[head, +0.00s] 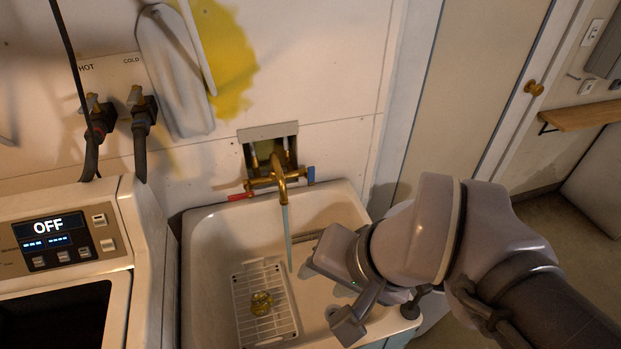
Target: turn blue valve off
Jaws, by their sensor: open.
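The blue valve handle (311,175) is at the right end of the brass faucet (279,177), on the wall above the sink. It is small here and appears upright. A stream of water (288,238) runs from the spout into the white sink (203,275). A red handle (240,196) is at the faucet's left end and points left. My gripper (343,292) is open over the right side of the sink, below and to the right of the blue handle and apart from it. I see nothing between its fingers, though my arm hides part of it.
A white rack (243,305) with a yellowish object (261,303) lies in the sink. A washing machine (155,240) stands close on the left. Hot and cold hose taps (140,103) are on the wall above it. A door (470,90) is at the right.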

